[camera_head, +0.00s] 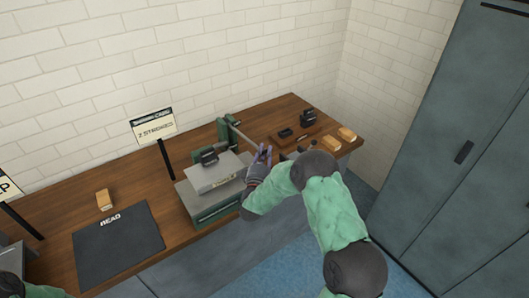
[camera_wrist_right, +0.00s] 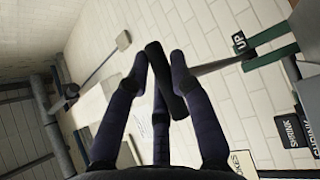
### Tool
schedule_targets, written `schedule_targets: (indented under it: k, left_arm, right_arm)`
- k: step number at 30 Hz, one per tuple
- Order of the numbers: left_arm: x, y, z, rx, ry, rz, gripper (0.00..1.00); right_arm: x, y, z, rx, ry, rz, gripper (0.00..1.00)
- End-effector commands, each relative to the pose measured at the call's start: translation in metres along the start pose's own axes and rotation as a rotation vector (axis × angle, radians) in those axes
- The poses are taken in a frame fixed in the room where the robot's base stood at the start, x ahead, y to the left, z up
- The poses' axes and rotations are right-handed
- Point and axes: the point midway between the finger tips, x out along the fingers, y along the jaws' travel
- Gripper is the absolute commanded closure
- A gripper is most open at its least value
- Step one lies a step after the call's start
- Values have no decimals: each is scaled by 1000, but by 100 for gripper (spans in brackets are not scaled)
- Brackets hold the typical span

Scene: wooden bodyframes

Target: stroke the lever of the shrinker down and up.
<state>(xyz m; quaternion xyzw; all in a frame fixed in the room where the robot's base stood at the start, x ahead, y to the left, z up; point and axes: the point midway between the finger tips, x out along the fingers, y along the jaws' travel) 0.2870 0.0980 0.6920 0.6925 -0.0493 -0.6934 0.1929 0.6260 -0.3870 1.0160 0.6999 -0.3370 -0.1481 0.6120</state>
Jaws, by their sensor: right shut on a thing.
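The green shrinker (camera_head: 224,132) stands at the back of the bench, beside a grey-green box. Its grey lever (camera_head: 241,134) slopes down to the right, toward my right gripper (camera_head: 264,154). The lever (camera_wrist_right: 220,66) also shows in the right wrist view, running from a green part with an "UP" label (camera_wrist_right: 239,43) to a dark handle (camera_wrist_right: 163,82). My right gripper (camera_wrist_right: 160,70) is shut on that dark handle, its fingers around it. Part of the shrinker is hidden behind the box in the head view. My left gripper is out of view.
A black mat (camera_head: 118,250) and wooden block (camera_head: 104,200) lie farther left. Two blocks (camera_head: 330,143) (camera_head: 347,133) lie right.

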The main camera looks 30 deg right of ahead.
Motion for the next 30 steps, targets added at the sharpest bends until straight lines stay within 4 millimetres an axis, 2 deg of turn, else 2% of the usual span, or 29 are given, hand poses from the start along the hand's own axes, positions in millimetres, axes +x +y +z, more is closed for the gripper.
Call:
schedule_targets:
  k: [8,18,30]
  left_arm:
    - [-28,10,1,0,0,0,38]
    - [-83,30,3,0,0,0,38]
    - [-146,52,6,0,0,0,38]
  right_arm:
    - [9,27,-10,-42,4,-42,100]
    - [29,70,-31,-151,5,-152,100]
    - [59,111,-61,-292,4,-293,100]
